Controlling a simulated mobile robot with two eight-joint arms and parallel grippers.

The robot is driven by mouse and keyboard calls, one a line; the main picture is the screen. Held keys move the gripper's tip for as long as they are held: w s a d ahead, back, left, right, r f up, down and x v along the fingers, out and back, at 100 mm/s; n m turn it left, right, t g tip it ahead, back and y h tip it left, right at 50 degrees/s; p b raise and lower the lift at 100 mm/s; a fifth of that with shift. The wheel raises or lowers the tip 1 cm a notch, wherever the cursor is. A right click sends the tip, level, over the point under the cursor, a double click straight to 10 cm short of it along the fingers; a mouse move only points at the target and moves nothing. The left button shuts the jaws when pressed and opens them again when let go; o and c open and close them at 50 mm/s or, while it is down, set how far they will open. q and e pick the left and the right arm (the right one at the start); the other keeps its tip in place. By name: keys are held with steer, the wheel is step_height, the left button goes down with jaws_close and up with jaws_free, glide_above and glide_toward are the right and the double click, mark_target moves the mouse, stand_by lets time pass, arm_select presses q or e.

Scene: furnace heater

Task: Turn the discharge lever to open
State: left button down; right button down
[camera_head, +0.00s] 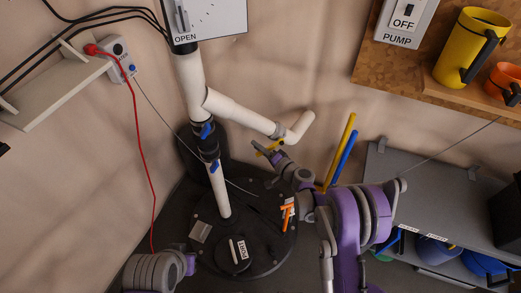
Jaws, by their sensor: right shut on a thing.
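A blue valve handle (206,130) is on the upright pipe to the left. Of my left arm only a grey and purple link shows at the lower left; its gripper is out of view.
Yellow (341,148) and blue (345,157) rods stand to the right of the gripper. A grey shelf (430,195) is at right; a wooden shelf holds a yellow mug (462,50).

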steer(key=shift+s+a+r+m+y, duration=0.15)
steer(key=shift+r+m+y, duration=0.25)
steer(key=shift+r+m, duration=0.35)
steer(key=c, duration=0.7)
jaws_free()
steer(key=v, duration=1)
steer(key=shift+s+f, duration=0.15)
steer(key=shift+s, duration=0.2)
